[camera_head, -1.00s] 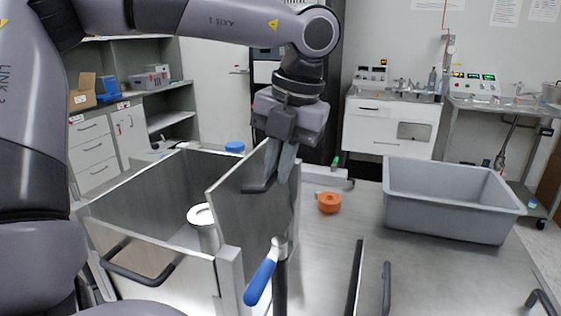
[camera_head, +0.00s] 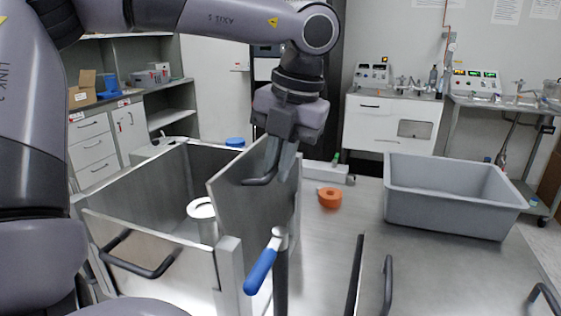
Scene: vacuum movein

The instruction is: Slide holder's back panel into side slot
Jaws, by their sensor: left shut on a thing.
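The holder (camera_head: 150,250) is an open metal box at the lower left, with a dark handle on its front wall. Its panel (camera_head: 240,200) stands upright at the box's right side, tilted a little in view. My right gripper does not show.
A blue-handled lever (camera_head: 262,270) stands just right of the post. An orange roll (camera_head: 329,197) lies on the metal table behind it. A grey bin (camera_head: 450,205) stands at the right. Dark handles rise at the front right. A white cylinder (camera_head: 202,220) stands inside the box.

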